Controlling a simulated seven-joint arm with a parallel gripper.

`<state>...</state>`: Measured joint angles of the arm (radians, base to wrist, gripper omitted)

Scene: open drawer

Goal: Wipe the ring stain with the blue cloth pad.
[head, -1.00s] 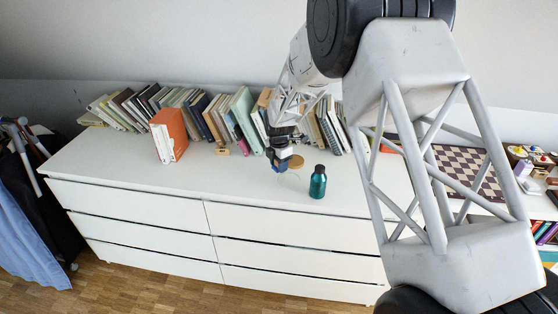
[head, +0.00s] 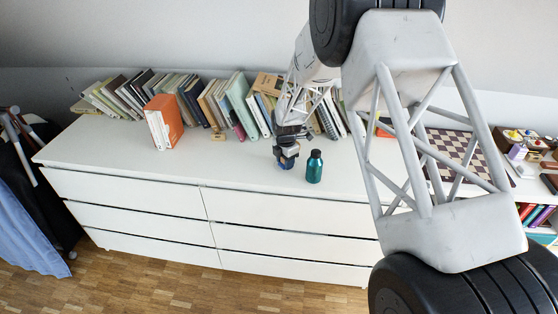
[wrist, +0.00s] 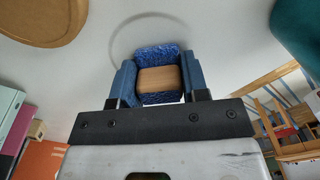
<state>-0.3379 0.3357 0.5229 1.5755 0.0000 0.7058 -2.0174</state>
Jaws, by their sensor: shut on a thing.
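My gripper (head: 287,161) is over the white dresser top, just left of the teal bottle. In the wrist view my gripper (wrist: 158,80) is shut on a wooden block with the blue cloth pad (wrist: 157,52) on its underside. The ring stain (wrist: 150,14) is a thin grey ring on the white top. Its far arc shows beyond the pad; the rest is hidden behind the pad and fingers. I cannot tell whether the pad touches the top. In the head view the stain is not visible.
The teal bottle (head: 315,167) stands close right of my gripper. A round brown wooden thing (wrist: 42,20) lies at upper left in the wrist view. An orange and white book (head: 164,122) stands left, with a row of books (head: 190,100) behind.

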